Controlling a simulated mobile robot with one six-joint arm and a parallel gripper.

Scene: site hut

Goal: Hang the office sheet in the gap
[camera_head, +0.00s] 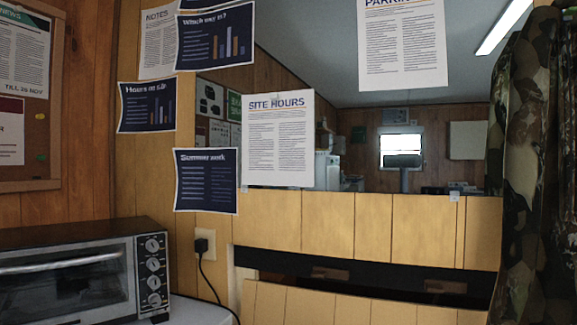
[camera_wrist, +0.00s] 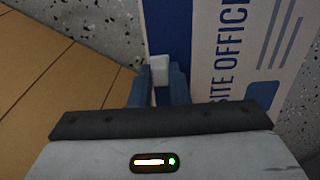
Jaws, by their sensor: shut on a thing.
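The office sheet (camera_wrist: 206,58) shows in the wrist view, white with a dark blue band and large blue "SITE OFFICE" lettering, turned sideways. My gripper (camera_wrist: 160,88) is shut at the sheet's blue edge, with a small white block (camera_wrist: 159,70) between its blue fingers. The far part of the sheet runs out of the picture. Neither my gripper nor this sheet shows in the head view. There, the "SITE HOURS" sheet (camera_head: 278,140) hangs at the opening's left and the "PARKING" sheet (camera_head: 402,45) hangs higher to its right, with open space between them.
Several dark blue sheets (camera_head: 206,181) and a notes sheet (camera_head: 158,45) hang on the left wall. A toaster oven (camera_head: 70,280) stands lower left, a camouflage curtain (camera_head: 540,150) at right. Wooden panels (camera_head: 355,228) run below the opening. Speckled grey surface (camera_wrist: 105,25) shows behind the held sheet.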

